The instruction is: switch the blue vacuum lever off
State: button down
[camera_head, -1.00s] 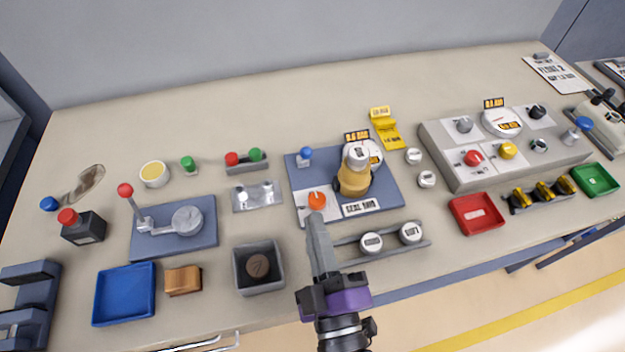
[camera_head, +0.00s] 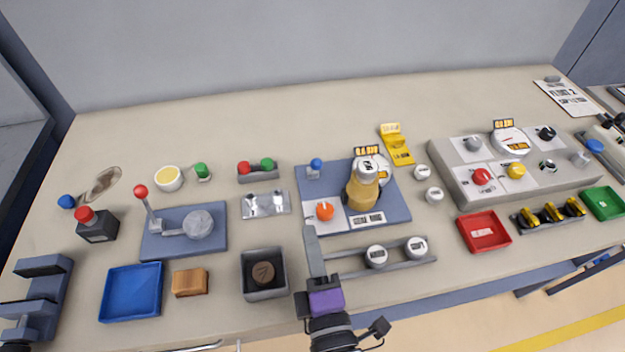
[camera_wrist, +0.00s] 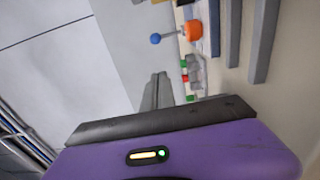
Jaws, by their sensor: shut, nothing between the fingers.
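The blue vacuum lever (camera_head: 316,163) has a round blue knob above a small grey base, at the back left corner of the blue-grey plate (camera_head: 396,205). Its blue ball and thin stem also show in the wrist view (camera_wrist: 155,39), near the top middle. I cannot tell its on or off position. An orange knob (camera_head: 325,211) sits on the same plate, in front of the lever. My gripper (camera_head: 310,230) is shut and empty, its tip at the plate's front left edge in the head view, apart from the lever.
A yellow-bodied bottle (camera_head: 362,190) stands on the plate, right of the lever. A rail with two white-topped knobs (camera_head: 376,256) lies right of my gripper, and a grey bin (camera_head: 263,274) lies left. The bench behind the lever is clear.

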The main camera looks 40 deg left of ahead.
aim_at(315, 166)
jog(key=x, duration=0.7)
jog(key=w+p+x, duration=0.1)
jog(key=x, duration=0.3)
jog(key=shift+d, duration=0.35)
jog(key=shift+w+a, duration=0.15)
jog(key=shift+w, duration=0.9)
jog(key=shift+w+r, duration=0.1)
jog(key=shift+w, duration=0.05)
